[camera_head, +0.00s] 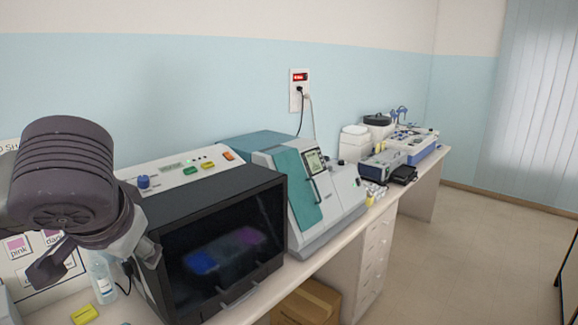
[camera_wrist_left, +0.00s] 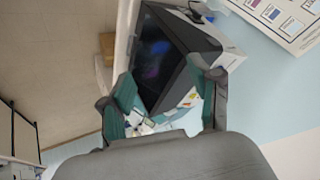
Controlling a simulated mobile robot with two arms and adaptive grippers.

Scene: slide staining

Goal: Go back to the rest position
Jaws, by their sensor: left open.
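My left gripper (camera_head: 100,262) is at the left of the head view, in front of the left side of a black stainer with a dark window (camera_head: 225,250). Its fingers point down and stand apart, with nothing seen held between them. In the left wrist view the two fingers of the gripper (camera_wrist_left: 165,85) are spread wide. The stainer (camera_wrist_left: 165,60) shows beyond them, with pale and teal items on the bench partly hidden by the fingers. My right gripper is in neither view.
A teal and grey machine (camera_head: 300,190) stands right of the stainer, with more lab devices (camera_head: 400,150) farther along the bench. A bottle (camera_head: 103,280) and a yellow block (camera_head: 85,314) stand near the gripper. A cardboard box (camera_head: 308,305) is under the bench.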

